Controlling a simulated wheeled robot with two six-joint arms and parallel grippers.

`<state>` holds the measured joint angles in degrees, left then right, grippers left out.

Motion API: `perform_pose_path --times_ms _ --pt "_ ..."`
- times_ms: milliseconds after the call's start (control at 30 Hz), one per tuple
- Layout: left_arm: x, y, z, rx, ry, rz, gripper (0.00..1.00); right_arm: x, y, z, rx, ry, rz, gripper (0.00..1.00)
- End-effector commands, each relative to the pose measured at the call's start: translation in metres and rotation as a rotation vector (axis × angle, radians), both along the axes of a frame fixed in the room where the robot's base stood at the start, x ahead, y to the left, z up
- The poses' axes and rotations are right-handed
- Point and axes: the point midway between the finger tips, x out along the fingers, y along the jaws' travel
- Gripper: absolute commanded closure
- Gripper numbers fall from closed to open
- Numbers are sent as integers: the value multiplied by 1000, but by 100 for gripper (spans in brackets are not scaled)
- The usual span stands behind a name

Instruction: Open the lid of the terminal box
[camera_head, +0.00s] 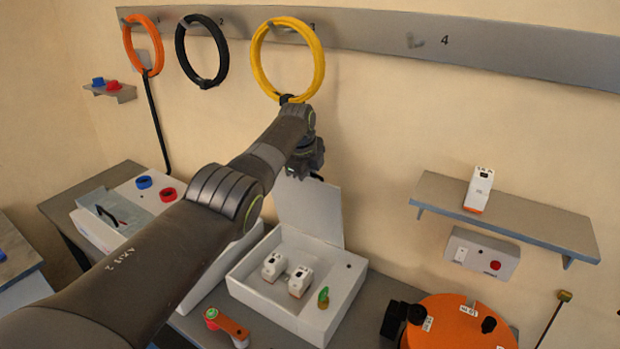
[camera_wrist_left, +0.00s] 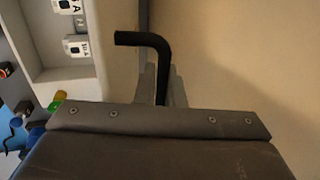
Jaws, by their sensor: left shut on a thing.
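The terminal box (camera_head: 247,285) is a white open box in the middle of the head view, with two white breakers (camera_head: 299,281) inside. Its lid (camera_head: 312,212) stands raised, roughly upright at the box's back edge. My left gripper (camera_head: 312,177) is at the lid's top edge; its fingertips are hard to make out there. In the left wrist view, my left gripper (camera_wrist_left: 164,85) is shut on a black bent handle (camera_wrist_left: 146,40), and the box (camera_wrist_left: 75,88) shows at upper left. My right gripper is not in view.
A green knob (camera_head: 323,298) sits at the box's front right corner. An orange round device (camera_head: 450,325) stands to the right. A shelf (camera_head: 530,222) holds a white breaker (camera_head: 479,190). Coloured rings hang from a rail (camera_head: 470,47) above.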

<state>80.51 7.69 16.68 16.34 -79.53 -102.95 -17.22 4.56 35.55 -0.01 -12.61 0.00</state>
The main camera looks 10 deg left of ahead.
Motion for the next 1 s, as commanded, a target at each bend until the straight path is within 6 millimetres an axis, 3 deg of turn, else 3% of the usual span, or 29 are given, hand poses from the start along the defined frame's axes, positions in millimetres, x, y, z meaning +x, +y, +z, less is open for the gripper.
perform_pose_path --times_ms 267,300,367,733,1000 --pt "-1 0 -3 0 5 -1 100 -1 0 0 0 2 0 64" --pt "-1 0 -3 0 5 -1 87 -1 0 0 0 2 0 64" --pt "-1 0 -3 0 4 -1 82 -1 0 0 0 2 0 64" --pt "0 0 2 -1 -1 0 82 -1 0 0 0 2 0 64" --pt "-5 2 20 -2 -2 0 82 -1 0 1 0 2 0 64"
